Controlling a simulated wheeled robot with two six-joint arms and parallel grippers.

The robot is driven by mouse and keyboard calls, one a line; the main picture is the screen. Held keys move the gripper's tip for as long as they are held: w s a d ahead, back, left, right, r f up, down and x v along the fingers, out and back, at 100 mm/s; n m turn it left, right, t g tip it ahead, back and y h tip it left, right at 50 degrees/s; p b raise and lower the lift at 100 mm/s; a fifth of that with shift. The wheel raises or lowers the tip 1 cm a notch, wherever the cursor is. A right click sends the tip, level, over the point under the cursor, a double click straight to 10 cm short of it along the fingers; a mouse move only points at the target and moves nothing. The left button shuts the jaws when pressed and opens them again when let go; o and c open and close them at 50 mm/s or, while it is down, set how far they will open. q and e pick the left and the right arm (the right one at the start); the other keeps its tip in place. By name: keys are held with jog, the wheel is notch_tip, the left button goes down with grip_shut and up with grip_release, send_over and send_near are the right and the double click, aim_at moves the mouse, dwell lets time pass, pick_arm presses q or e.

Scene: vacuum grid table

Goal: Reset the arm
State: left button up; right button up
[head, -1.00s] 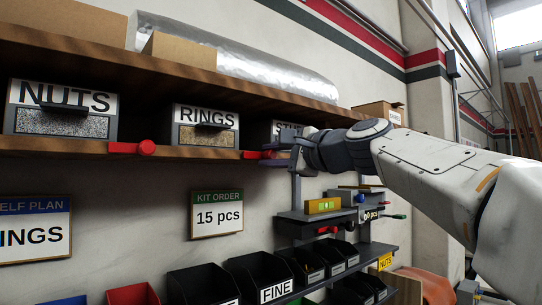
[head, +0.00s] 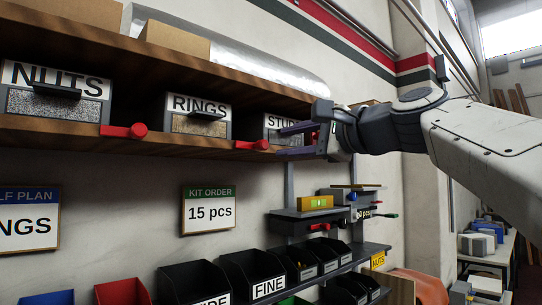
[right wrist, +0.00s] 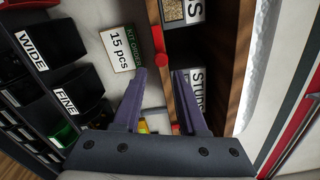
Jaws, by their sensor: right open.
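My right gripper (head: 282,142) reaches in from the right in the head view, in front of the shelf edge near the studs bin (head: 277,123). Its two fingers are apart with nothing between them. It also shows in the right wrist view (right wrist: 157,78), where the fingers are spread near the red knob (right wrist: 161,59) on the shelf edge and the studs bin (right wrist: 195,88). I cannot tell whether a finger touches the shelf. My left gripper is in neither view.
The wooden shelf (head: 60,127) carries a nuts bin (head: 55,98) and a rings bin (head: 196,119). Red knobs (head: 125,131) stick out from its edge. A kit order sign (head: 209,210) hangs below. Black bins (head: 254,272) stand on a lower shelf.

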jog(key=shift+v, duration=1.2)
jog(key=s+a+f+n+g+h+b, duration=0.1)
jog(key=s+a+f+n+g, duration=0.2)
jog(key=f, duration=0.8)
jog(key=a+f+n+g+h, duration=0.1)
jog(key=a+f+n+g, duration=0.25)
jog(key=f, duration=0.75)
jog(key=s+a+f+n+g+h+b, duration=0.15)
jog(key=a+f, duration=0.25)
jog(key=f, duration=0.6)
jog(key=s+d+f+n+g+h, duration=0.2)
jog(key=s+f+n, duration=0.4)
jog(key=s+f, duration=0.4)
jog(key=s+d+f+n+g+h, duration=0.3)
jog(key=s+f+n, duration=0.4)
jog(key=s+f, duration=0.4)
notch_tip(320, 180, down, 5)
jog(key=shift+d+f+g+h, duration=0.2)
jog(key=shift+d+g+h, duration=0.15)
jog(key=shift+g+h, duration=0.35)
